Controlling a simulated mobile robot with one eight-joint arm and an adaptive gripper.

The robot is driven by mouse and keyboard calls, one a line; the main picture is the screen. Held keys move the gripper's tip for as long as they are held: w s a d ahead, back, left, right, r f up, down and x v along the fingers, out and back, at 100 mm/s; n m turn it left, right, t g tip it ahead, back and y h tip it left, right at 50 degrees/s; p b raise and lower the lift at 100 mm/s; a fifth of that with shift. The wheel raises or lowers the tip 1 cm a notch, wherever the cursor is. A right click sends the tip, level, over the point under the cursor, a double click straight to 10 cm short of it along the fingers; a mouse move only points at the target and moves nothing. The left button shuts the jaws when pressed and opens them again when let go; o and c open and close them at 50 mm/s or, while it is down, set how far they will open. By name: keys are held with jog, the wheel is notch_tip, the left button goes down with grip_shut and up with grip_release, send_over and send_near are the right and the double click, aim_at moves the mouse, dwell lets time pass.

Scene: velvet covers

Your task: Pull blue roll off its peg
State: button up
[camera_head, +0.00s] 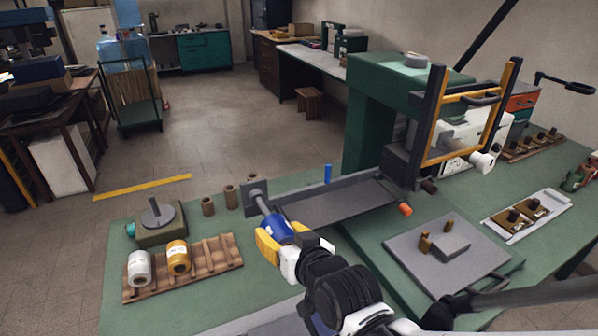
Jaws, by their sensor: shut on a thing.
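The blue roll (277,227) is between the yellow fingers of my gripper (272,238), near the middle of the green bench. My gripper is shut on it. A thin peg (262,203) runs from the upper left end of the roll to a dark square plate (255,191). The roll appears in line with this peg, but I cannot tell how much of the peg is inside it. The far side of the roll is partly hidden by the fingers.
A wooden rack (217,254) at the left holds a white roll (139,268) and a yellow roll (178,257). A grey trough (335,203) lies right of the peg. A yellow-framed machine (465,110) stands behind. Small brown cylinders (208,206) stand left of the plate.

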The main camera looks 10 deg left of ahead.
jog(key=s+d, duration=0.2)
jog(key=s, duration=0.1)
jog(key=s+d+p, duration=0.1)
jog(key=shift+s+r, duration=0.25)
jog(key=shift+s, duration=0.15)
dwell(0.4)
jog(key=s, duration=0.1)
jog(key=s+d, duration=0.1)
jog(key=s+d+p, duration=0.1)
jog(key=s, duration=0.1)
jog(key=shift+s+d, duration=0.1)
jog(key=shift+d, duration=0.15)
dwell(0.4)
